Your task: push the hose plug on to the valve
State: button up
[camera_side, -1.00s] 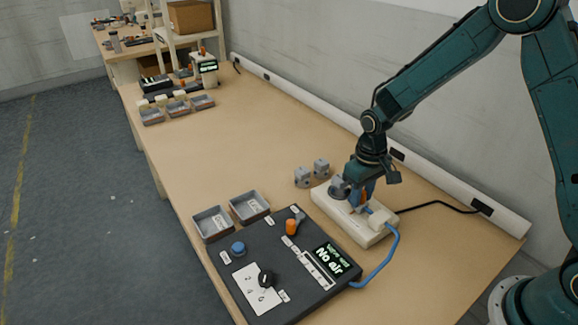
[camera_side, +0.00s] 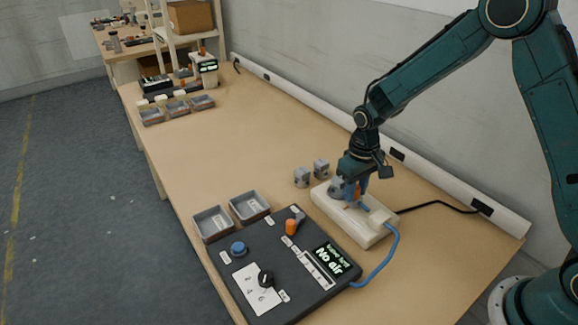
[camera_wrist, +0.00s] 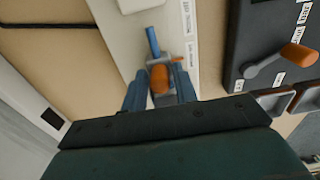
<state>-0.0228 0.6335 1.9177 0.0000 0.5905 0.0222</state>
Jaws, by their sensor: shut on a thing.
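My gripper (camera_side: 351,192) is over the long white base unit, with its blue fingers pointing down. In the wrist view my gripper (camera_wrist: 160,92) is shut around the hose plug (camera_wrist: 155,62), a grey piece with orange on it. The blue hose (camera_wrist: 153,42) runs out of the plug along the white base. The valve (camera_side: 336,187), a grey rounded part at the far end of the white base (camera_side: 372,235), is right beside the fingers in the side view. The fingers hide the joint, so I cannot tell whether plug and valve touch.
A dark control panel (camera_side: 262,300) with an orange lever (camera_side: 291,227) and a "No air" display (camera_side: 331,262) lies left of the base. Two grey trays (camera_side: 232,216) and small grey blocks (camera_side: 303,177) are nearby. Open tabletop lies beyond.

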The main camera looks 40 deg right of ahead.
aim_at(357, 187)
jog(key=o, duration=0.5)
jog(key=shift+r, duration=0.15)
jog(key=shift+r, duration=3.4)
